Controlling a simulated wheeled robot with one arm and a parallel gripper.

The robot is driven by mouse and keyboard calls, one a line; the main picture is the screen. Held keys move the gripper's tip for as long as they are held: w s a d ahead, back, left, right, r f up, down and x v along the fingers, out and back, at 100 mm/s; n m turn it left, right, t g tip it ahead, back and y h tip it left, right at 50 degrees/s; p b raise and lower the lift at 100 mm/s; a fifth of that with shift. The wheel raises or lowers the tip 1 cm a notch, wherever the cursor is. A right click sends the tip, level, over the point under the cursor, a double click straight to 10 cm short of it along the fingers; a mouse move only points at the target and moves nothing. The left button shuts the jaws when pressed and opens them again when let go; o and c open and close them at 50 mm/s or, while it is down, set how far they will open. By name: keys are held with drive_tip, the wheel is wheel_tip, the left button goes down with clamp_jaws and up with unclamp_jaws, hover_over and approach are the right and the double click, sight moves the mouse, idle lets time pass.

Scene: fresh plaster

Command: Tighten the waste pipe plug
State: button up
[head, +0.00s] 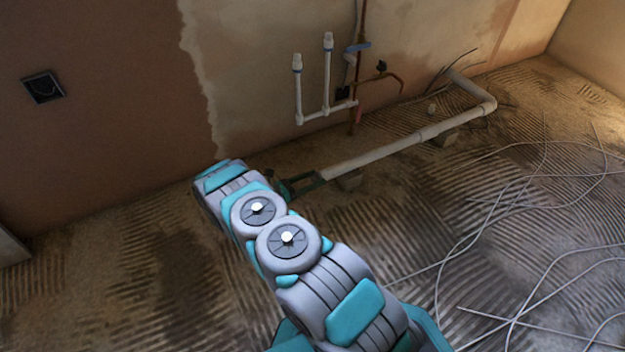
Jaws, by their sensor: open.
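A white waste pipe (385,149) runs low along the wall from an elbow at the right to its left end near the middle of the view. My arm reaches from the bottom to the left of that end. My gripper (316,181) seems to be the dark green, two-pronged shape beyond the arm, partly hidden by it. It looks open, with its tips at the pipe's left end. I cannot tell whether they touch the pipe. I cannot make out the plug; that end is small, dark and partly covered.
Small blocks (349,181) lie under the pipe. White capped upright pipes (327,75) and a copper pipe (361,70) stand at the wall. Loose pale cables (478,235) tangle over the ridged floor at right. A dark socket box (43,87) is in the wall.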

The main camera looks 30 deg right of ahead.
drive_tip(key=c, duration=1.3)
